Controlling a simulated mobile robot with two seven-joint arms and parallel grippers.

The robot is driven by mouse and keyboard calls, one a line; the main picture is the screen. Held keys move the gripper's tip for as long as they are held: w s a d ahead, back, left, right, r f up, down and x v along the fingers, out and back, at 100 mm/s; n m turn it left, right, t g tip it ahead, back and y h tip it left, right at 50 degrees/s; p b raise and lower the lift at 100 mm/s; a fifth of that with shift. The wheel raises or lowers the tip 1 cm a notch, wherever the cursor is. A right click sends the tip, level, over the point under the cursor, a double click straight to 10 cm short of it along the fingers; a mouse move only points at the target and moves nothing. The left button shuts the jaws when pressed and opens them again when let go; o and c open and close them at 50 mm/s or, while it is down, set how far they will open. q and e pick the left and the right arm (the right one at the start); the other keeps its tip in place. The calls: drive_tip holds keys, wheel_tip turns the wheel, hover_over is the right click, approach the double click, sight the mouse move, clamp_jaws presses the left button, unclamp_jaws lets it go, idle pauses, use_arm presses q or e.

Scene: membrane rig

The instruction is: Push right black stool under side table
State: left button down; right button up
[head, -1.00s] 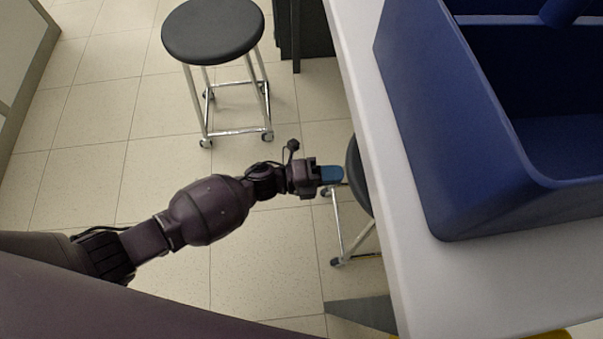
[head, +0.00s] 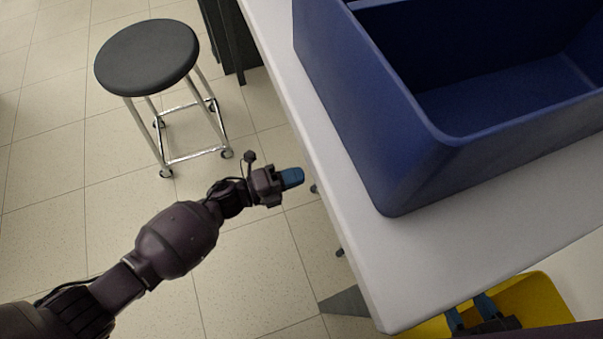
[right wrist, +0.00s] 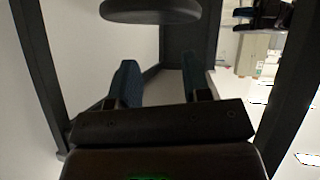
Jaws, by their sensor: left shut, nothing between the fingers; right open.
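The right black stool is almost wholly hidden under the white side table (head: 283,105). Only small parts of its feet (head: 314,188) show past the table's left edge. My left gripper (head: 292,178) is shut and empty, with blue fingertips close to that edge. The other black stool (head: 147,55) stands upright on the open floor, apart from the table. My right gripper (head: 471,311) is open at the bottom of the head view. Its two blue fingers also show apart in the right wrist view (right wrist: 158,82), with a dark round disc beyond them that may be a stool seat.
A large blue bin (head: 385,150) stands on the table. A yellow object (head: 540,300) is at the bottom right, near my right gripper. A dark cabinet or frame (head: 232,45) stands behind the free stool.

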use_arm(q)
drive_tip(key=p+v, duration=0.1)
drive_tip(key=v, duration=1)
use_arm(e)
drive_tip(key=shift+s+a+g, duration=0.2)
drive_tip(key=shift+a+g, duration=0.2)
